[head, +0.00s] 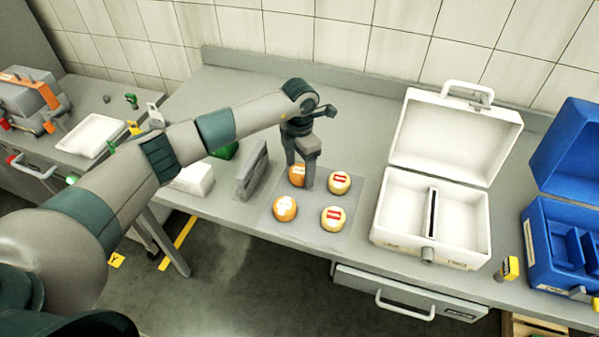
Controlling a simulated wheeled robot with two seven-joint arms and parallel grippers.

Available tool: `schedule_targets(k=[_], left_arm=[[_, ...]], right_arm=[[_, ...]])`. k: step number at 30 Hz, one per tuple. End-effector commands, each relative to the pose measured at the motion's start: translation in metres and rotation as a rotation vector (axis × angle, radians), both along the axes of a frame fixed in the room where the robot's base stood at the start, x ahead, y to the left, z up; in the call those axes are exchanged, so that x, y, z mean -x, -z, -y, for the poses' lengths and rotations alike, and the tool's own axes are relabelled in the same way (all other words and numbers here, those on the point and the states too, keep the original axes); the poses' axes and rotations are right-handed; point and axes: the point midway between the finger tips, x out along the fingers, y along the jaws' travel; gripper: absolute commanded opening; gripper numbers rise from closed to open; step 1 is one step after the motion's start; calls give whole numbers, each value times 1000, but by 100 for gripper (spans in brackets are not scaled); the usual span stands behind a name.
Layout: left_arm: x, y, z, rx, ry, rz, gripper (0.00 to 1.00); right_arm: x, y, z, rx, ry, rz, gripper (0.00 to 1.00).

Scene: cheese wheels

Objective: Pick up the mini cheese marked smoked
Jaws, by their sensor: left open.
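Small round cheeses sit on a grey mat (268,205) on the worktop, two orange and two pale yellow. The back-left orange cheese (297,181) is partly hidden by my left gripper (299,174). The front-left orange cheese (285,208) has a pale label. The back-right yellow cheese (340,182) and the front-right yellow cheese (333,218) have red labels. The label words are too small to read, so I cannot tell which is smoked. My left gripper is open, pointing down, with its fingers at the back-left orange cheese. I cannot tell whether they touch it. My right gripper is out of view.
An open white case (387,238) with a divider stands right of the mat. An open blue case (531,233) is at the far right. A grey upright holder (252,172) and a white block (193,180) stand left of the mat. The worktop behind the cheeses is clear.

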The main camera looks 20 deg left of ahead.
Motion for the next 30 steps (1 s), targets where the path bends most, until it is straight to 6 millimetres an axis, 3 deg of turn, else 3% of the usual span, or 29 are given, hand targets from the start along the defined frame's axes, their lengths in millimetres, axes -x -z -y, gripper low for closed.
schedule_targets(k=[11,17,30], left_arm=[[0,0,0,0,0,0,68],[0,0,0,0,0,0,22],[-1,-5,0,1,0,2,22]], right_arm=[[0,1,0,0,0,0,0],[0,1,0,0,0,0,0],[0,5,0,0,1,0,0]])
